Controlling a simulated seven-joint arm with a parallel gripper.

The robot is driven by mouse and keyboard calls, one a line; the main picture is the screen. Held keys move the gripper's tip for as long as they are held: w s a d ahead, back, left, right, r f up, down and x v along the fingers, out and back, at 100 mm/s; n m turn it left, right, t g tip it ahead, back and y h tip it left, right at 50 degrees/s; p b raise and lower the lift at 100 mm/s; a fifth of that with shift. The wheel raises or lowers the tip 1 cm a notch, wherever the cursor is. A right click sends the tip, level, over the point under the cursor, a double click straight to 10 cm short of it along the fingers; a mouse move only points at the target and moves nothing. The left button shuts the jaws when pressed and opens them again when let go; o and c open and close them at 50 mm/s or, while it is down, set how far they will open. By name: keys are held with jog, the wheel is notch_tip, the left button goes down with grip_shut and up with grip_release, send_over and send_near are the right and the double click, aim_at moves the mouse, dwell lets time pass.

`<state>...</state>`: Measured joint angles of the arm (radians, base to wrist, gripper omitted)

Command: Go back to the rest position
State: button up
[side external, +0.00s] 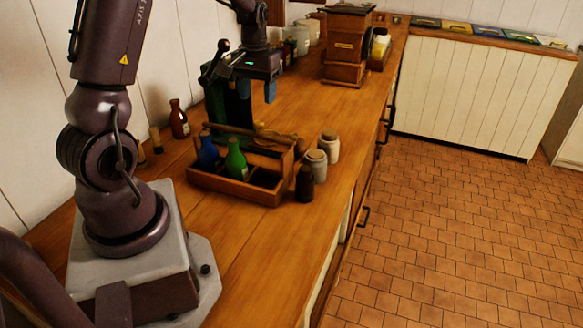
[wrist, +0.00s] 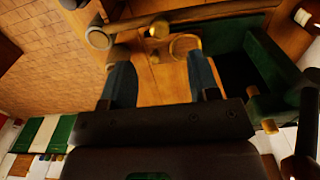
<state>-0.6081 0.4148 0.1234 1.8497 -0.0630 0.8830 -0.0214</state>
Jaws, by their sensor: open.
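My gripper (side external: 257,88) is above the wooden counter (side external: 308,110), close beside a dark green machine with a lever (side external: 216,100). In the side view its blue fingers point down, and one is partly hard to pick out against the machine. In the wrist view my gripper (wrist: 162,82) shows its two blue fingers spread apart, with nothing held between them. The green body (wrist: 268,55) of the machine is just right of the fingers there.
A wooden caddy (side external: 240,192) holds a blue bottle and a green bottle (side external: 236,160). Jars (side external: 316,165) and a dark bottle (side external: 305,184) stand beside it. A brown bottle (side external: 179,119) is near the wall. A wooden grinder (side external: 346,45) stands farther back. Bare counter lies between.

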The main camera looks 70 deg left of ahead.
jog(key=s+d+r+m+t, duration=0.2)
jog(key=s+d+r+m, duration=0.1)
jog(key=d, duration=0.5)
jog(key=s+d+r+m+t, duration=0.1)
jog(key=s+d+r+m, duration=0.2)
jog(key=d+r, duration=0.3)
jog(key=s+d+r+m+t, duration=0.2)
jog(key=s+d+r+m, duration=0.1)
jog(key=d, duration=0.8)
jog(key=shift+s+d+r+t, duration=0.3)
jog(key=shift+s+r, duration=0.35)
jog(key=shift+r, duration=0.25)
